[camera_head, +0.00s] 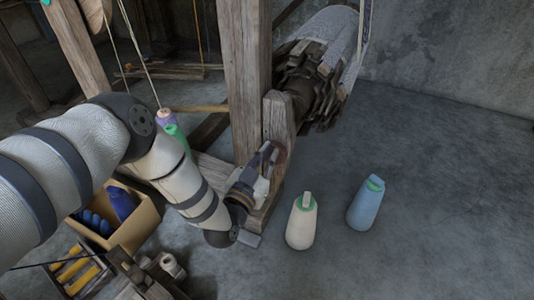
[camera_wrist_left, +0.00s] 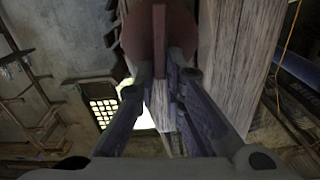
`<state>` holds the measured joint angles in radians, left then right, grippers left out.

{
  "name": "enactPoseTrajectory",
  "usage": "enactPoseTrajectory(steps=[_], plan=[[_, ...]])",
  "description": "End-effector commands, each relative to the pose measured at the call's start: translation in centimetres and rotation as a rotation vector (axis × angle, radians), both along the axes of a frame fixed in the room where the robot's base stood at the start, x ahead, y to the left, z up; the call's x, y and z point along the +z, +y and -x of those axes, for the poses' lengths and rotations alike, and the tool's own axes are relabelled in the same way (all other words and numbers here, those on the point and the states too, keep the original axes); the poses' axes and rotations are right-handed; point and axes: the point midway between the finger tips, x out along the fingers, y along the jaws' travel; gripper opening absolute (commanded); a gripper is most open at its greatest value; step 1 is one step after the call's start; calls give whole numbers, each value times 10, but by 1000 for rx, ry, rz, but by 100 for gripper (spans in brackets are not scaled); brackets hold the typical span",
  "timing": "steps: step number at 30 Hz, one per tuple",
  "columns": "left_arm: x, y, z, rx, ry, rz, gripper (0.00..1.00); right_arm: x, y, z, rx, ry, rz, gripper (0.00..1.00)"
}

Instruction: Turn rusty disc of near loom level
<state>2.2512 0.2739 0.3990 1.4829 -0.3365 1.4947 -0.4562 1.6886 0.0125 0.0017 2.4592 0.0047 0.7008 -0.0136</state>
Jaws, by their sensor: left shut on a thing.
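The rusty disc (camera_wrist_left: 133,38) is a reddish-brown round plate with a raised bar (camera_wrist_left: 160,50) across it, at the top middle of the left wrist view. In the head view, a small part of the disc (camera_head: 280,151) shows on the loom's short wooden post, mostly hidden by my gripper. My left gripper (camera_head: 270,156) reaches the disc from the left. In the wrist view, its fingers (camera_wrist_left: 163,82) are closed around the raised bar. I cannot tell whether the disc stands level. My right gripper is not in view.
The wooden loom post (camera_head: 279,115) and a tall beam (camera_head: 245,70) stand close to my gripper. A cream bottle-like cone (camera_head: 301,225) and a blue one (camera_head: 365,207) stand on the floor to the right. A cardboard box (camera_head: 140,222) sits at left.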

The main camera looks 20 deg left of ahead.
Motion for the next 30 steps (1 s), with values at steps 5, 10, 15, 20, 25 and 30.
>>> enactPoseTrajectory(steps=[5,10,15,20,25,30], plan=[[2,-5,1,-3,-2,-139,0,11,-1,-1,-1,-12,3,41],[0,-9,1,-4,-9,-300,0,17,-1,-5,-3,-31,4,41],[-3,-13,1,-3,-13,-463,0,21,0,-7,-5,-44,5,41],[-7,-15,2,-4,-17,-615,0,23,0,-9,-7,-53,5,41],[-10,-18,2,-2,-22,-777,0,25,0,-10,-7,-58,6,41],[-14,-20,2,-2,-26,-937,0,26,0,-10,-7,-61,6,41]])
